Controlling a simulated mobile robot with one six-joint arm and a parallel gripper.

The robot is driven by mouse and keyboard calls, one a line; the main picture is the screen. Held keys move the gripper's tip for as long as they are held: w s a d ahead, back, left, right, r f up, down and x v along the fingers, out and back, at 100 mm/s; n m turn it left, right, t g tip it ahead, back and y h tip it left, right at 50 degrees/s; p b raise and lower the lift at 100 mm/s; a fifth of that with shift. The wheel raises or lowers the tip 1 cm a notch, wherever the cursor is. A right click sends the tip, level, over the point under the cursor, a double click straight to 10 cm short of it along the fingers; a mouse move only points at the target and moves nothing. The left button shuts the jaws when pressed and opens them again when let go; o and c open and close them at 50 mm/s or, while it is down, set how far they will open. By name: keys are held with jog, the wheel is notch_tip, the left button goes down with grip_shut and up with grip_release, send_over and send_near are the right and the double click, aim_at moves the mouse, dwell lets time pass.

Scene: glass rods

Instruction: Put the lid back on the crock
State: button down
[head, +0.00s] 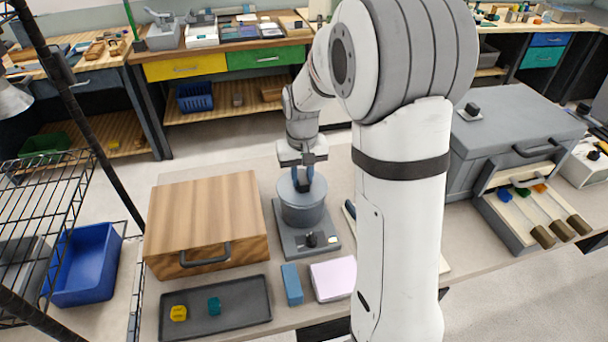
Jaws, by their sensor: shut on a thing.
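A grey-blue round crock (302,211) stands upright on a dark grey base plate with a black knob, in the middle of the table. A lid (287,189) of the same grey-blue colour is at the crock's top. My gripper (303,182) points down over it and is shut on the lid's handle, which the fingers mostly hide. The lid looks level and at the rim; I cannot tell whether it rests on the crock or is held slightly above it.
A wooden box (205,215) stands close on the left. A dark tray (240,307) with a yellow and a teal block lies in front. A blue block (292,285) and a pale lilac block (332,280) lie before the base. A grey chest (515,125) stands right, its drawer open.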

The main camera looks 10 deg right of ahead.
aim_at(302, 177)
jog(key=shift+f+b, duration=0.45)
jog(key=shift+f, duration=0.1)
jog(key=c, duration=1.5)
grip_release()
notch_tip(302, 177, up, 11)
jog(key=p, duration=0.7)
jog(key=shift+p, duration=0.3)
jog(key=s+r+t+b, duration=0.1)
jog(key=s+r+b, duration=0.1)
jog(key=s, duration=0.9)
jog(key=s+r+t+b, duration=0.1)
jog(key=s+r+t, duration=0.1)
jog(key=s, duration=0.8)
jog(key=shift+s+d+r+b, duration=0.15)
jog(key=shift+s+d+b, duration=0.1)
jog(key=shift+s+b, duration=0.1)
